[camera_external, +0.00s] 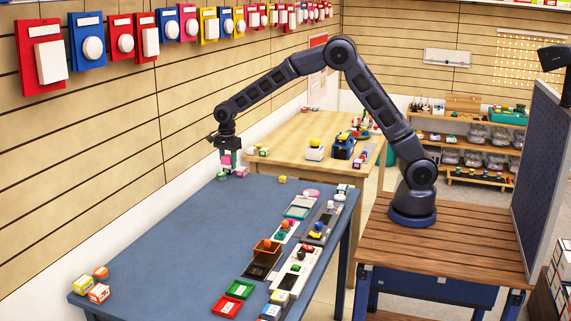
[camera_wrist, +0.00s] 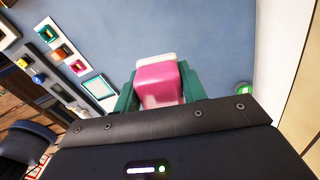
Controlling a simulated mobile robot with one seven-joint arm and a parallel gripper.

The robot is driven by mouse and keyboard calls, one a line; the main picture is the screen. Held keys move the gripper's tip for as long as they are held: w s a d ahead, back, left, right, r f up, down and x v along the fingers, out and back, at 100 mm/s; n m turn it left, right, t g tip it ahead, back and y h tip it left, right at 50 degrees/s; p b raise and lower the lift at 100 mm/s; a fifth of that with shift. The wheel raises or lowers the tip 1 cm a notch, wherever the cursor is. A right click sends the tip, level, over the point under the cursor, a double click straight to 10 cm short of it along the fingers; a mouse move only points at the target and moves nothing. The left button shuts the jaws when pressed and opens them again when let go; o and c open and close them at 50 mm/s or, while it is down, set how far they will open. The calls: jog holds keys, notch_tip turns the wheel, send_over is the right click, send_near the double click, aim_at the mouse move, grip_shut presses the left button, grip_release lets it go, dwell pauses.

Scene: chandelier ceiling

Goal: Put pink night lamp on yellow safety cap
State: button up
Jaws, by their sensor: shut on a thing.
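My gripper (camera_external: 226,159) hangs above the far left end of the blue table, pointing down. It is shut on the pink night lamp (camera_wrist: 158,84), which shows pink with a white end between the green fingers in the wrist view. The lamp also shows as a small pink patch in the external view (camera_external: 226,160). A small yellow thing (camera_external: 283,179) lies on the blue table to the right of my gripper. Another yellow, cap-like thing (camera_external: 314,142) sits on a white box on the wooden table. I cannot tell for sure which is the yellow safety cap.
Small pink and green things (camera_external: 241,172) stand close to my gripper. A green round thing (camera_wrist: 244,88) shows right of the lamp in the wrist view. Trays and small items line the right side of the blue table (camera_external: 190,245); its middle is clear.

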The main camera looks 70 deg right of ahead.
jog(key=w+d+r+m, duration=0.1)
jog(key=w+d+m, duration=0.1)
jog(key=d, duration=0.7)
jog(key=w+d+r+m, duration=0.1)
jog(key=d+r+m, duration=0.1)
jog(key=d, duration=0.8)
notch_tip(320, 180, up, 8)
jog(key=m, duration=1.2)
send_over(315, 139)
jog(key=f, duration=1.9)
jog(key=shift+s+a+f, duration=0.1)
jog(key=shift+a+f, duration=0.05)
jog(key=shift+a, duration=0.25)
jog(key=shift+f, duration=0.1)
jog(key=o, duration=0.8)
jog(key=shift+o, duration=0.9)
